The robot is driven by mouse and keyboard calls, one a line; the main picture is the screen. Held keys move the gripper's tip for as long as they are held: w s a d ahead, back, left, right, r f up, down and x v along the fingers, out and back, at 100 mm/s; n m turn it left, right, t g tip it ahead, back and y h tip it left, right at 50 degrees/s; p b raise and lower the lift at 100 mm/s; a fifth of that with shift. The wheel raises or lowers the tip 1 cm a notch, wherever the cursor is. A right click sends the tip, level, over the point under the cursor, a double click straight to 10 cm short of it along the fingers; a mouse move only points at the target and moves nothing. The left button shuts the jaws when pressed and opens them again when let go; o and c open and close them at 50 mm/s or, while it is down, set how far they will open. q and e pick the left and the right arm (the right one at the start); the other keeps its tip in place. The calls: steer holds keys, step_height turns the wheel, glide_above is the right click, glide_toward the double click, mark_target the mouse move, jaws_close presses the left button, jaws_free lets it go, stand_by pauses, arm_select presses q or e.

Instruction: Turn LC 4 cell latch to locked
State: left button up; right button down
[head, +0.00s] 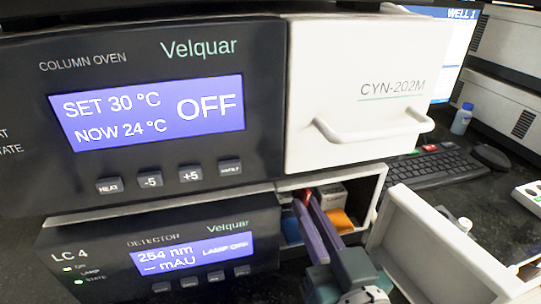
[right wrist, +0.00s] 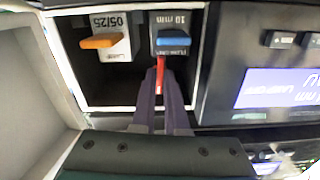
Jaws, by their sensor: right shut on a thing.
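The LC 4 detector (head: 205,225) sits under the column oven, with its front compartment open. My right gripper (head: 312,208) reaches into that compartment from below right. In the right wrist view, my gripper (right wrist: 161,88) is shut on the narrow red cell latch (right wrist: 160,66). The latch also shows as a small red bit in the head view (head: 306,195), partly hidden by the fingers. The red latch lies next to the flow cell's blue handle (right wrist: 173,39), marked 10 mm. Which latch position is locked cannot be told. My left gripper is not in view.
The detector's white door (head: 440,235) hangs open right of my gripper. An orange-handled lamp unit (right wrist: 101,42) sits beside the cell in the compartment. The column oven's handle (head: 370,133) juts out above. A keyboard (head: 435,168) and small bottle (head: 462,119) stand on the bench at right.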

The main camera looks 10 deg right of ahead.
steer(key=shift+n, duration=0.6)
steer(key=c, duration=0.9)
jaws_free()
steer(key=shift+c, duration=0.2)
steer(key=s+p, duration=0.1)
steer(key=s, duration=0.9)
steer(key=shift+d, duration=0.15)
